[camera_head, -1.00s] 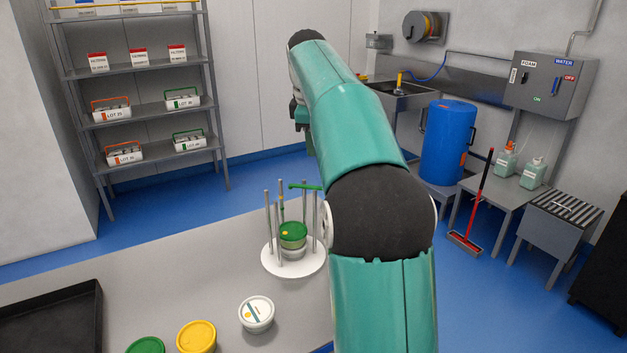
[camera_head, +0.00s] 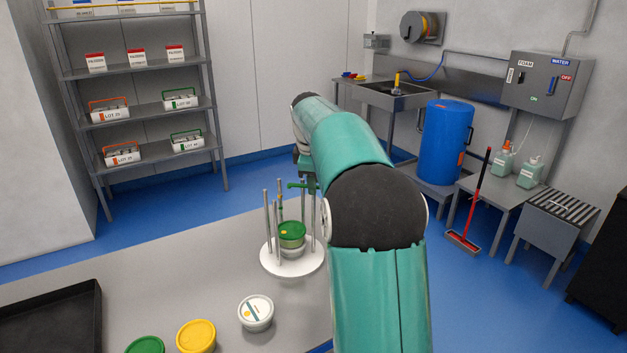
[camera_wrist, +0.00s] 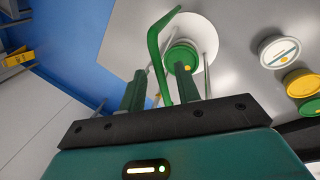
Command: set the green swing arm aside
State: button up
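The green swing arm (camera_head: 294,185) sits at the top of a post on the round white carrier (camera_head: 270,262), reaching right over the green-lidded tub (camera_head: 291,233). My gripper (camera_head: 308,182) is at the swing arm's right end and partly hides it. In the wrist view, the bent green swing arm (camera_wrist: 154,48) runs between the two fingers of my gripper (camera_wrist: 160,88), with a gap visible on either side. The gripper looks open. The green-lidded tub (camera_wrist: 181,56) and the white carrier (camera_wrist: 196,32) show beyond the fingers.
Several grey posts stand around the tub on the carrier. A white tub (camera_head: 256,312), a yellow-lidded tub (camera_head: 196,336) and another green-lidded tub (camera_head: 146,345) stand on the table (camera_head: 180,268) in front. A black tray (camera_head: 94,300) lies at the left.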

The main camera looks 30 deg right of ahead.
grip_shut()
jog(key=shift+w+d, duration=0.1)
jog(key=shift+w+d+m, duration=0.2)
jog(key=shift+w+m, duration=0.1)
jog(key=shift+m, duration=0.8)
jog(key=shift+w+d+m+g+h, duration=0.2)
jog(key=shift+d+m+g, duration=0.1)
jog(key=shift+m, duration=0.35)
jog(key=shift+w+d+m+g+h, duration=0.1)
jog(key=shift+d+m+g+h, duration=0.15)
jog(key=shift+m, duration=0.4)
jog(key=shift+a, duration=0.1)
grip_release()
